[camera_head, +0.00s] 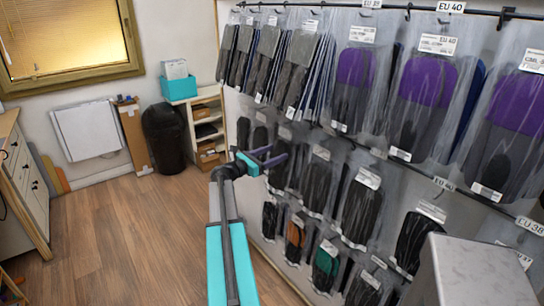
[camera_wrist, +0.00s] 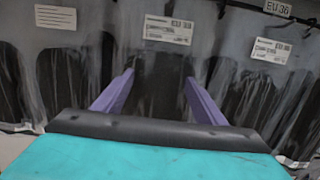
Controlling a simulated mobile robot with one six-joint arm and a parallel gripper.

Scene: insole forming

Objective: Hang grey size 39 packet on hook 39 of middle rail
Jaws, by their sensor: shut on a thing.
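My gripper (camera_head: 272,154) is at the middle row of packets, left of the picture's centre in the head view. In the wrist view its purple fingers (camera_wrist: 158,85) stand apart, on either side of a dark grey packet (camera_wrist: 160,75) with a white label on top. The gripper is shut on a packet, apparently this one; the contact itself is hard to see. The size on its label is too blurred to read surely. The middle rail (camera_head: 470,191) runs along the wall with size tags.
Purple-and-grey packets (camera_head: 424,80) hang on the top rail (camera_head: 475,12), with dark packets left of them. Dark packets (camera_head: 360,212) hang close to my gripper's right. More packets (camera_head: 326,264) hang below. A grey block (camera_head: 485,270) stands at the lower right. The wooden floor (camera_head: 120,235) is clear.

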